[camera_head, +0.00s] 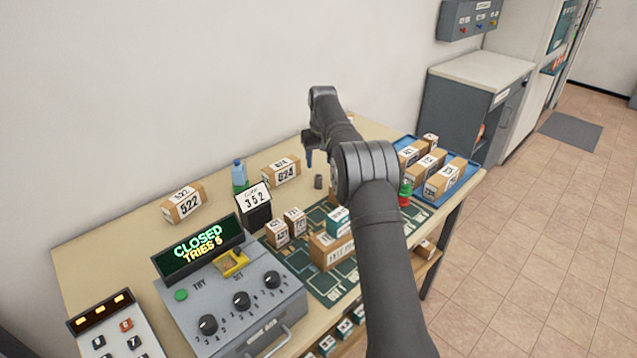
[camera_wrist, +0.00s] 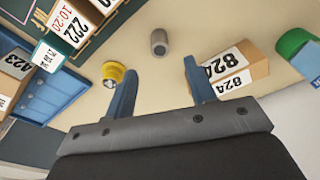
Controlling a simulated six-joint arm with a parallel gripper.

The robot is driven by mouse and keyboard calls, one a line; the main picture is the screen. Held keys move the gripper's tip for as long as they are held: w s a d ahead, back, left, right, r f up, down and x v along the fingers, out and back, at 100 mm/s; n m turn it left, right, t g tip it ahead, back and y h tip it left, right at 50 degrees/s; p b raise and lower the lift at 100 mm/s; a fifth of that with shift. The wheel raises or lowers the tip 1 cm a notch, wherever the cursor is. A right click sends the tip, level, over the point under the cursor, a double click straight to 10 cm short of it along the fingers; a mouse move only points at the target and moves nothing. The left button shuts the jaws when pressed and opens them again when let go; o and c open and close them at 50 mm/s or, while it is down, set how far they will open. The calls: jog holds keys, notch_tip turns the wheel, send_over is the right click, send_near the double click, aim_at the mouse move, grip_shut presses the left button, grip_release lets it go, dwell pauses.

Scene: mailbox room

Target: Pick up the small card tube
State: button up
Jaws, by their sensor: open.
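A small grey-brown cylinder, which looks like the small card tube (camera_head: 318,181), stands on the table near the middle of the head view. In the wrist view the tube (camera_wrist: 159,42) shows a paler round end, just beyond the fingertips and between their lines. My gripper (camera_wrist: 160,66) is open, with two blue fingers apart and nothing between them. In the head view my gripper (camera_head: 309,156) hangs above the table, a little behind and left of the tube. The tube is not touched by the fingers.
A box marked 824 (camera_wrist: 230,72) lies close by the right finger; a yellow round item (camera_wrist: 115,72) is by the left finger.

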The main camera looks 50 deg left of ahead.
aim_at(319, 176)
jog(key=f, duration=0.6)
jog(key=a+f, duration=0.1)
jog(key=f, duration=0.2)
jog(key=shift+w, duration=0.2)
jog(key=shift+c, duration=0.4)
jog(key=c, duration=1)
